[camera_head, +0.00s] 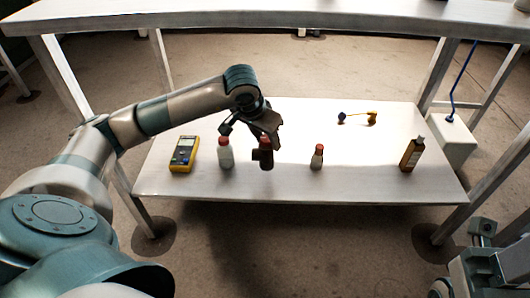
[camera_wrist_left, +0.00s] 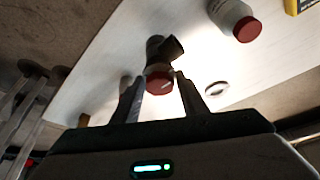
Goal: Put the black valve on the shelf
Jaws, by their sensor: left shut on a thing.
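The black valve (camera_head: 266,160) with a red top is on the lower white shelf, between two red-capped bottles. It also shows in the left wrist view (camera_wrist_left: 158,48), with its red end between the fingertips. My left gripper (camera_head: 265,136) reaches down over the valve and is shut on its red top; the fingers also show in the left wrist view (camera_wrist_left: 160,86). The valve looks upright, and I cannot tell whether it touches the shelf. Part of my right arm's end (camera_head: 485,240) shows at the bottom right, with its jaw state unclear.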

